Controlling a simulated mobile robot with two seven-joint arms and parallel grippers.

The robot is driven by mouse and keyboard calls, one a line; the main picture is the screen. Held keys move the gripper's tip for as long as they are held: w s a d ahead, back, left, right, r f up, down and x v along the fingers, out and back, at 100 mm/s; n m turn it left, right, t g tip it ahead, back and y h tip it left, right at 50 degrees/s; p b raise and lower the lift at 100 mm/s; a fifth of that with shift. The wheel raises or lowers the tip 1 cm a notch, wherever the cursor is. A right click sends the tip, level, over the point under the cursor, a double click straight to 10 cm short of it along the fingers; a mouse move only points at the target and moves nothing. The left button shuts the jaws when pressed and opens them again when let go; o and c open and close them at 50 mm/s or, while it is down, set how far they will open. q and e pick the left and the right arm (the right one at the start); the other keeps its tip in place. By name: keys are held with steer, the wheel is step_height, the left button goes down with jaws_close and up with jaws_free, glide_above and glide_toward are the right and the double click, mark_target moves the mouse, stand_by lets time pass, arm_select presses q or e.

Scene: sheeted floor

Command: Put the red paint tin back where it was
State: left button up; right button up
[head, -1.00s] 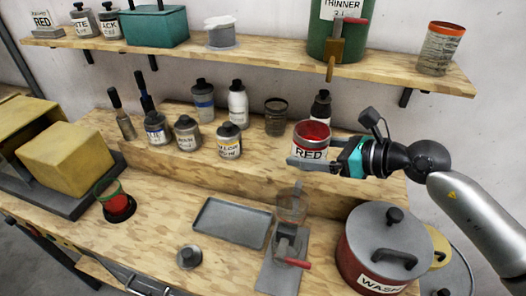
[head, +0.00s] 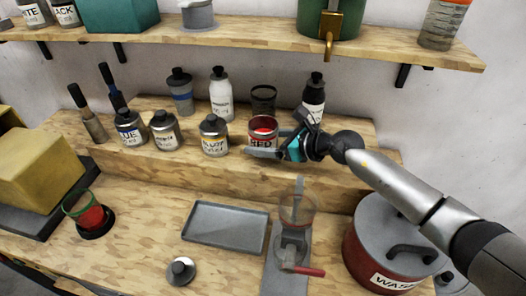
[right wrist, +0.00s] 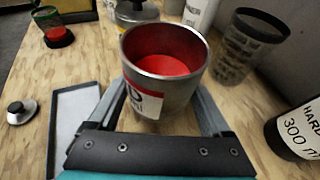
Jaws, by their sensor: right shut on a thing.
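The red paint tin (head: 263,126) is an open grey metal can with red paint inside and a label reading RED. My right gripper (head: 268,152) is shut on it, with one finger on each side, as the right wrist view shows on the tin (right wrist: 165,65). The tin is upright at the raised step (head: 185,150) of the bench, right of the yellow-labelled tin (head: 214,138) in the row of lidded tins. I cannot tell whether its base touches the wood. My left gripper is not in view.
A dark mesh cup (head: 263,98) stands just behind the red tin, with a black-capped bottle (head: 313,92) to its right.

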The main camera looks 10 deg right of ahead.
steer(key=shift+f+b, duration=0.3)
steer(key=shift+f, duration=1)
steer(key=shift+f, duration=0.25)
steer(key=o, duration=1.6)
steer(key=shift+r, duration=0.2)
steer(key=v, duration=1)
steer(key=shift+s+d+f, duration=0.15)
steer(key=shift+s, duration=0.05)
steer(key=shift+v, duration=0.85)
